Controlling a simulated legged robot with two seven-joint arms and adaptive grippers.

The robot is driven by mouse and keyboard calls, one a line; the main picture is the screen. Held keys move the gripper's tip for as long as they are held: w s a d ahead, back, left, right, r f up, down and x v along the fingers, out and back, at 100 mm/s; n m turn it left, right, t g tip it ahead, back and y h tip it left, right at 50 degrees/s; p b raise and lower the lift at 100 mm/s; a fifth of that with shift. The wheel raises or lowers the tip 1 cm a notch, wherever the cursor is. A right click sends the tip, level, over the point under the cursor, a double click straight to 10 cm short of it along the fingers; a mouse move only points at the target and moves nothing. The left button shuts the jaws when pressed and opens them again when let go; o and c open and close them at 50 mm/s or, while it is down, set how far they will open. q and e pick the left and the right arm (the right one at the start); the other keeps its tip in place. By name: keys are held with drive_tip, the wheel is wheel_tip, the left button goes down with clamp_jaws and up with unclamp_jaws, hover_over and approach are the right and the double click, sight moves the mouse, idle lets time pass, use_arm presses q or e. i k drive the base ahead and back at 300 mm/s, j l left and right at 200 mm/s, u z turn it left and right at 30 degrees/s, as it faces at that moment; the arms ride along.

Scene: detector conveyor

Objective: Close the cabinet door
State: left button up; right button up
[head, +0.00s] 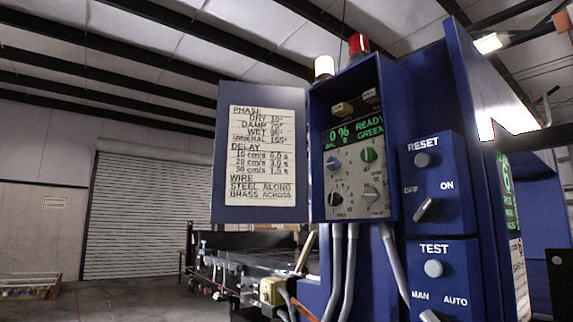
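The blue cabinet door (217,180) stands swung open to the left of its cabinet. Its inner face carries a white label (262,155) with printed settings. The blue cabinet (392,110) is open at the front and shows a control panel (345,185) with knobs and a green lit display reading READY. The door's hinge side is along the cabinet's left edge. Neither of my grippers is in the head view.
Blue boxes marked RESET (437,190) and TEST (440,285) with switches stand right of the cabinet. Grey cables (350,270) hang below it. A conveyor frame (240,255) lies behind at lower left. A red lamp (359,43) and a white lamp (324,66) top the cabinet.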

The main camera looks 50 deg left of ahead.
sight(260, 173)
drive_tip(key=j+z, duration=0.95)
drive_tip(key=k+j+z, duration=0.1)
drive_tip(key=j, duration=0.3)
drive_tip(key=k+j+z, duration=0.1)
drive_tip(key=j, duration=0.3)
drive_tip(key=k+j+z, duration=0.1)
drive_tip(key=j, duration=0.3)
drive_tip(key=k+j, duration=0.3)
drive_tip(key=k+j+z, duration=0.15)
drive_tip(key=j, duration=0.3)
drive_tip(key=k+j+z, duration=0.1)
drive_tip(key=j, duration=0.25)
drive_tip(key=k+j, duration=0.2)
drive_tip(key=j, duration=0.2)
drive_tip(key=k+j, duration=0.25)
drive_tip(key=j, duration=0.15)
drive_tip(key=k+j, duration=0.2)
drive_tip(key=j, duration=0.15)
drive_tip(key=k+j, duration=0.2)
drive_tip(key=j, duration=0.2)
drive_tip(key=j+u, duration=0.25)
drive_tip(key=k+l, duration=0.05)
